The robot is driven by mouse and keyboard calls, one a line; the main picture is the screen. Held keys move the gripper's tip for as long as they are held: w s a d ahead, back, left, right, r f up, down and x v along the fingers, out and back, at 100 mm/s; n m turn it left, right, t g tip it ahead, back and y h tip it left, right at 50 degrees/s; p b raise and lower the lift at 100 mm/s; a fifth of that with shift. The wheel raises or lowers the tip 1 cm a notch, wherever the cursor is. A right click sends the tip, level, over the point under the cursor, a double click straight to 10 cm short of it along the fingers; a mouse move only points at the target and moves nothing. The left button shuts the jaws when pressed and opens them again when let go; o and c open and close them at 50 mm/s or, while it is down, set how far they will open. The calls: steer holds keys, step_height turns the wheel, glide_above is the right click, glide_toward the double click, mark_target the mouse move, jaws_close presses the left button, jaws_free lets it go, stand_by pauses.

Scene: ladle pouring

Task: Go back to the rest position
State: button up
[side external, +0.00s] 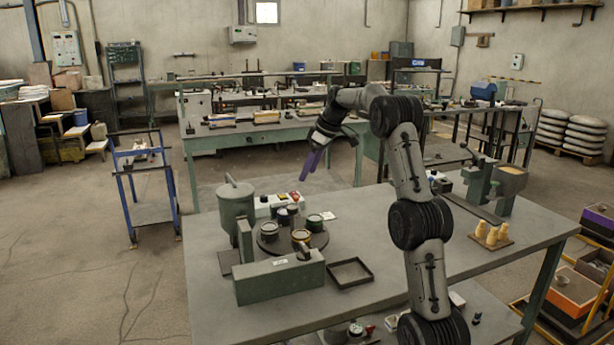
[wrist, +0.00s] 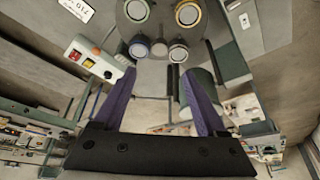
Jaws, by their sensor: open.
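My gripper (side external: 310,165) has two purple fingers and hangs in the air above the back of the workbench (side external: 345,225). In the wrist view the fingers of my gripper (wrist: 156,80) stand wide apart with nothing held between them. A round dark turntable (side external: 291,246) on the bench carries several small cups, one with a yellow rim (side external: 301,236). The cups also show at the top of the wrist view, beyond the fingertips. My gripper touches nothing on the bench. I cannot make out a ladle in either view.
A green tank (side external: 236,212) and a long green block (side external: 279,278) stand around the turntable. A control box (wrist: 96,60) with a red button sits behind it. An empty dark tray (side external: 350,272) lies to the right. Yellow pieces (side external: 491,236) stand on a board farther right.

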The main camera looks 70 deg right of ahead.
stand_by(0.4)
steer(key=w+a+r+n, duration=0.1)
steer(key=a+r, duration=0.3)
steer(key=a, duration=0.3)
steer(key=a+r+n+t, duration=0.1)
steer(key=a+r+n, duration=0.15)
steer(key=a, duration=0.45)
steer(key=w+a+r+n, duration=0.1)
steer(key=a+r, duration=0.4)
steer(key=a, duration=0.2)
steer(key=s+a, duration=0.4)
steer(key=a, duration=0.5)
steer(key=s+a+f, duration=0.4)
steer(key=s+a, duration=0.5)
steer(key=s, duration=0.4)
steer(key=s+f+m, duration=0.4)
steer(key=s+f, duration=0.3)
steer(key=f, duration=0.3)
